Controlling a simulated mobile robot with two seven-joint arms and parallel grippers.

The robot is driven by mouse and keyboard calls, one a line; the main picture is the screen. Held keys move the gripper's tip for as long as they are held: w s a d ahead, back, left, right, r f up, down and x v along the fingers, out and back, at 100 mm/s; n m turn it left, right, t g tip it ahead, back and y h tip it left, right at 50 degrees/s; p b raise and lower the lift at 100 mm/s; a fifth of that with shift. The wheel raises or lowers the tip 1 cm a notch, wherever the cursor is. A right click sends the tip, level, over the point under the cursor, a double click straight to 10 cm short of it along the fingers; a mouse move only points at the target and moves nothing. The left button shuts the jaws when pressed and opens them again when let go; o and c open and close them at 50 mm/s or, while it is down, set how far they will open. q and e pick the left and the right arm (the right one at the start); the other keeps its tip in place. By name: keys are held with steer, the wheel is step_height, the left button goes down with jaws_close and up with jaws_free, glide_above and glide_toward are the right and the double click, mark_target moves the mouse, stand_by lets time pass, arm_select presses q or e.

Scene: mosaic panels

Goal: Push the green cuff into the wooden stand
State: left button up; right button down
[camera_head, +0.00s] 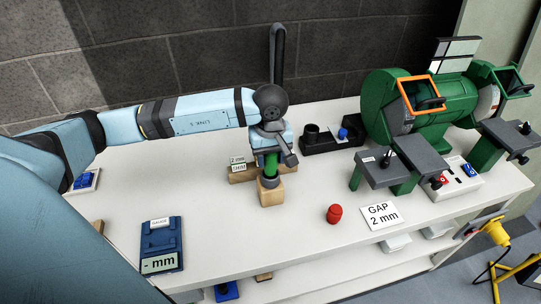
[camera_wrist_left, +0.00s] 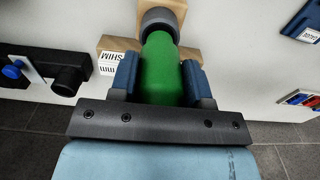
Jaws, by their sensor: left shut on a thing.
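The green cuff (camera_head: 271,166) is upright between the fingers of my left gripper (camera_head: 269,153), over the wooden stand (camera_head: 271,194). In the left wrist view the green cuff (camera_wrist_left: 162,72) fills the space between the blue fingers of my left gripper (camera_wrist_left: 161,84), which is shut on it. A dark grey ring (camera_wrist_left: 160,18) is at the cuff's far end, against the wooden stand (camera_wrist_left: 179,10). The cuff's lower end meets this ring. I cannot tell how deep the cuff sits. My right gripper is in neither view.
A wooden block labelled shim (camera_head: 239,172) lies close left of the stand. Behind is a black holder (camera_head: 318,142). A green grinder (camera_head: 418,105) stands right. A red knob (camera_head: 334,213), a gap sign (camera_head: 380,215) and a blue gauge (camera_head: 161,242) lie in front.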

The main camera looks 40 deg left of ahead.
arm_select(q)
steer(key=shift+f+b, duration=0.65)
steer(key=shift+f, duration=0.15)
steer(key=shift+f+b, duration=0.75)
steer(key=shift+f, duration=0.05)
steer(key=shift+f, duration=0.25)
steer(key=o, duration=1.3)
steer(key=shift+c, duration=0.2)
